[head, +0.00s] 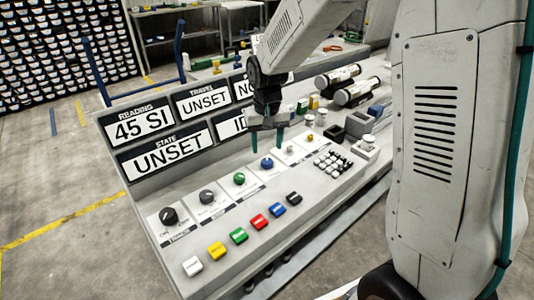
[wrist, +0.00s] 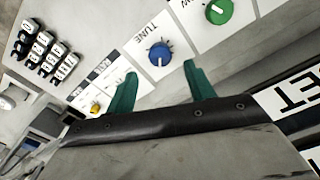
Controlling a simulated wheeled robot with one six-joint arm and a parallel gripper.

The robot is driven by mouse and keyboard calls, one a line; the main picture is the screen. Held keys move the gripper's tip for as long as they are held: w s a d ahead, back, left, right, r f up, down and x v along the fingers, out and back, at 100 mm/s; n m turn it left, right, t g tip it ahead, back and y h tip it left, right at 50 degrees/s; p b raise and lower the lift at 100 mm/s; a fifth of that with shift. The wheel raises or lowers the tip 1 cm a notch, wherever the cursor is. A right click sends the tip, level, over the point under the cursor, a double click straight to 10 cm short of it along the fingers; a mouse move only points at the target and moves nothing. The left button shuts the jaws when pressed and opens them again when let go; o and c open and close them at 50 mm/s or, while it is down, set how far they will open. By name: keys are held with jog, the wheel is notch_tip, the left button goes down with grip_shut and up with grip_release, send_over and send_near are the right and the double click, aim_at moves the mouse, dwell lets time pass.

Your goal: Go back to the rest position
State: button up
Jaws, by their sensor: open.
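My gripper (head: 266,144) hangs from my arm over the sloped control panel (head: 311,208). Its two green fingers are apart with nothing between them. The blue knob (head: 267,164) is just below the fingertips. In the wrist view the gripper (wrist: 157,82) shows its fingers on either side of the blue knob (wrist: 160,54), marked TUNE. I cannot tell whether the fingers touch the panel; the knob looks clear of them.
The panel also bears a green knob (head: 239,179), a black knob (head: 169,215), several coloured buttons (head: 238,236) and a keypad (head: 333,163). Display signs (head: 166,154) stand behind. Two white cylinders (head: 356,93) lie at the right. A bin rack (head: 60,50) stands far left. Floor at left is clear.

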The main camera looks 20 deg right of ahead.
jog(key=shift+r, duration=1.05)
jog(key=shift+s+f, duration=0.1)
jog(key=shift+s, duration=0.25)
jog(key=s+d+r, duration=0.1)
jog(key=s+r, duration=0.3)
jog(key=s, duration=0.5)
jog(key=s+d+r+n+t, duration=0.1)
jog(key=s+r, duration=0.3)
jog(key=s, duration=0.6)
jog(key=s+d+r, duration=0.1)
jog(key=s+r, duration=0.3)
jog(key=s, duration=0.6)
jog(key=shift+s+r, duration=0.25)
jog(key=shift+d, duration=0.1)
